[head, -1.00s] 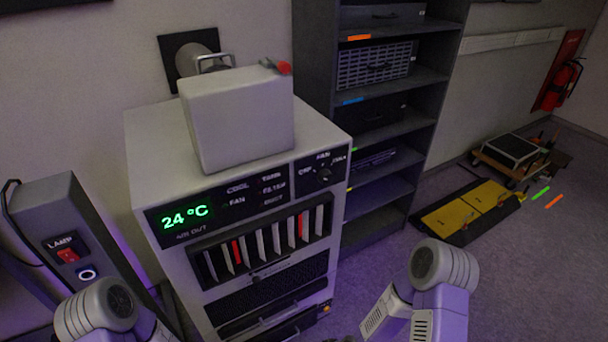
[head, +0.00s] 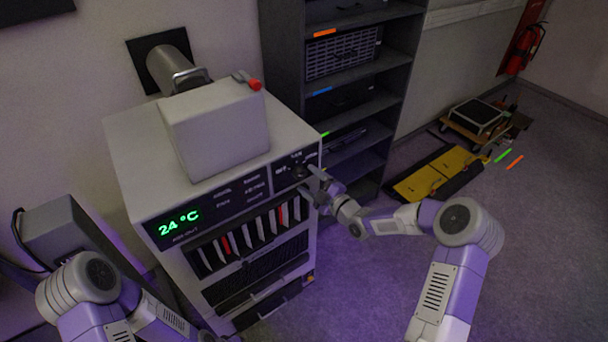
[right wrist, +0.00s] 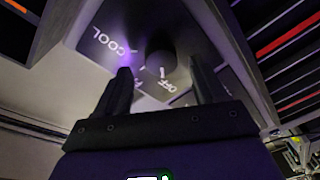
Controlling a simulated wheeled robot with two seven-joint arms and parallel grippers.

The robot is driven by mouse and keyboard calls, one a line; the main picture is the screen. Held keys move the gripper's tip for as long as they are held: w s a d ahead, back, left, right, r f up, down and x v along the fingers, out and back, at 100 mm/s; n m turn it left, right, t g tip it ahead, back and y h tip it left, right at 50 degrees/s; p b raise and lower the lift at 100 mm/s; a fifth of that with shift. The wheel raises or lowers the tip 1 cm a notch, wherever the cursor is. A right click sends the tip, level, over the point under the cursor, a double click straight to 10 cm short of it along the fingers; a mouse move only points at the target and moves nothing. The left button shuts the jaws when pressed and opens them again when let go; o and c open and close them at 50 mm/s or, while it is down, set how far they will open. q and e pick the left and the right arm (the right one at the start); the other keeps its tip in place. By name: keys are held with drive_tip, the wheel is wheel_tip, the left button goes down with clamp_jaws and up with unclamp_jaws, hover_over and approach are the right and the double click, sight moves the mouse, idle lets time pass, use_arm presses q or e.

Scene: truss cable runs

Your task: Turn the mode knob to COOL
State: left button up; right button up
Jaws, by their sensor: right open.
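The mode knob (head: 300,171) is a dark round knob on the panel at the upper right of the grey cabinet's front. In the right wrist view the knob (right wrist: 160,63) shows between and beyond my fingertips, with a pale mark on its side toward the word OFF. The word COOL (right wrist: 111,40) is printed to its left there. My right gripper (head: 316,180) is close in front of the knob panel, and it also shows in the right wrist view (right wrist: 163,82), open, with the fingers on either side of the knob. Contact cannot be told.
The grey cabinet (head: 130,165) has a green 24 °C display (head: 179,222) and a box (head: 215,125) on top. A dark shelf rack (head: 283,60) stands just right of it. Yellow floor plates (head: 437,175) lie at the right. Floor at the lower right is open.

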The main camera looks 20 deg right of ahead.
sight(303, 175)
drive_tip(key=shift+x, duration=1.5)
drive_tip(key=shift+c, duration=0.4)
drive_tip(key=c, duration=1)
